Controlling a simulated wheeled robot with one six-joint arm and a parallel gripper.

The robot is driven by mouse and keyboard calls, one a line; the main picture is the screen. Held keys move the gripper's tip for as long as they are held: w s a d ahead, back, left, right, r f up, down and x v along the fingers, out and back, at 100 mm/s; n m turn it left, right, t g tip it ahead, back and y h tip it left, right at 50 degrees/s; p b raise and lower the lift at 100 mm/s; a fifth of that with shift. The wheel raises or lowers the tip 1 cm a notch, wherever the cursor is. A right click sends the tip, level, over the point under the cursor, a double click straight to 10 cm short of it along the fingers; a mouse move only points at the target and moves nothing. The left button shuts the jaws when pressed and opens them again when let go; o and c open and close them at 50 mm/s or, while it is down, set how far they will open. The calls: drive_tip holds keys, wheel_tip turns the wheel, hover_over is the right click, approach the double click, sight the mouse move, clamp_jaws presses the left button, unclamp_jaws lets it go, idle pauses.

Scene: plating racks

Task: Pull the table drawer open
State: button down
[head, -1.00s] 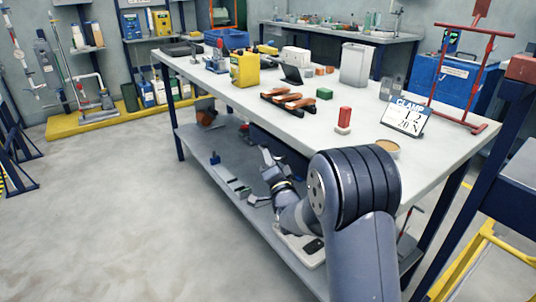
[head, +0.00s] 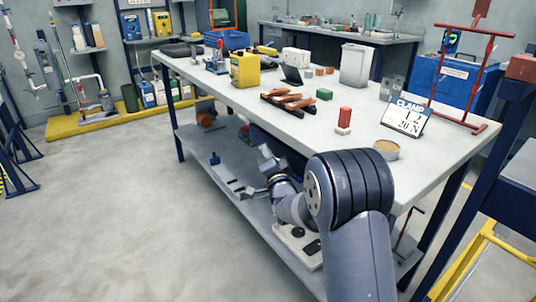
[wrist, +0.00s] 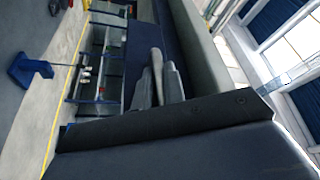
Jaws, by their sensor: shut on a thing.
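The table drawer (head: 290,152) has a dark blue front under the near long edge of the white-topped table (head: 345,110). In the head view my arm hides part of the drawer. In the wrist view the drawer front (wrist: 139,55) is a dark panel beside the grey table edge. My gripper (head: 267,164) is at the drawer front, below the tabletop. In the wrist view my gripper (wrist: 158,76) is shut on the pale bar handle (wrist: 156,57). I cannot tell how far the drawer stands out.
The tabletop holds a yellow can (head: 245,69), orange-handled tools (head: 290,101), a red block (head: 344,117), a clamp sign (head: 405,116) and a round tin (head: 386,149). A lower shelf (head: 205,150) with small parts lies beneath. The floor (head: 110,210) to the left is clear.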

idle(0.3)
drive_tip(key=s+a+b, duration=0.3)
drive_tip(key=s+a, duration=0.2)
drive_tip(key=a, duration=0.3)
drive_tip(key=s+a+b, duration=0.3)
drive_tip(key=s+a, duration=0.2)
drive_tip(key=a, duration=0.3)
drive_tip(key=shift+s, duration=0.4)
drive_tip(key=c, duration=1.8)
unclamp_jaws()
drive_tip(key=shift+o, duration=0.2)
drive_tip(key=v, duration=1)
drive_tip(key=shift+s+p, duration=0.4)
drive_tip(key=shift+f, duration=0.1)
